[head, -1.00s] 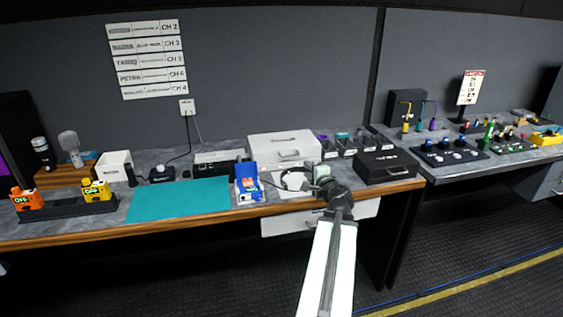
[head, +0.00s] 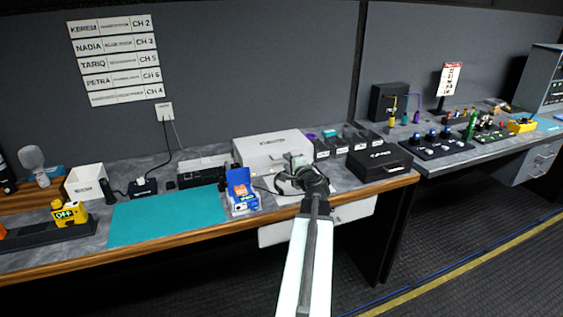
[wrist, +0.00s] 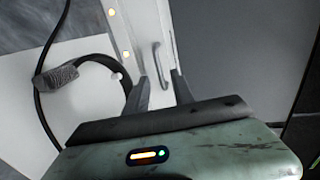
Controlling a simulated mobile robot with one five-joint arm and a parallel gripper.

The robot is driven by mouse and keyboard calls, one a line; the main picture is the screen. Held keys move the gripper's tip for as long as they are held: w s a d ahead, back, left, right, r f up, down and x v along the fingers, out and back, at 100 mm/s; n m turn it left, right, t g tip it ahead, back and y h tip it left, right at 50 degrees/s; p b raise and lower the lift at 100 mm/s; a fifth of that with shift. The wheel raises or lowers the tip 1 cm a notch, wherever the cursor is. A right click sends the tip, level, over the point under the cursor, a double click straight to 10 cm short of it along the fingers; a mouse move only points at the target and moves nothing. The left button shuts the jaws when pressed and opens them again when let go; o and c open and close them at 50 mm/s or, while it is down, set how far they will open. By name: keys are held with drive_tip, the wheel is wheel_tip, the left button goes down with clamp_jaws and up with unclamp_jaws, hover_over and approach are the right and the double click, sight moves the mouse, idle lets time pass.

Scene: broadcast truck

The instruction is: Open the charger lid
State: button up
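A closed white case (head: 262,147) stands at the back of the desk and looks like the charger; no label confirms this. A handle and small lights show on a white front in the wrist view, which seems to be this case (wrist: 160,65). My gripper (head: 296,160) is raised over the desk just in front of the case, hiding part of it. In the wrist view my gripper (wrist: 160,92) has its two fingers apart with nothing between them. The handle appears just beyond the fingertips; I cannot tell whether they touch it.
Headphones (head: 287,184) lie beside my gripper, with their cable in the wrist view. A blue box (head: 243,196) stands left of them, and a black case (head: 379,164) to the right. Small bins stand behind. The teal mat (head: 168,216) is clear.

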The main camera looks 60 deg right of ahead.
sight(274, 150)
drive_tip(key=x, duration=0.4)
drive_tip(key=shift+w+f, duration=0.1)
drive_tip(key=shift+a, duration=0.1)
clamp_jaws()
idle(1.1)
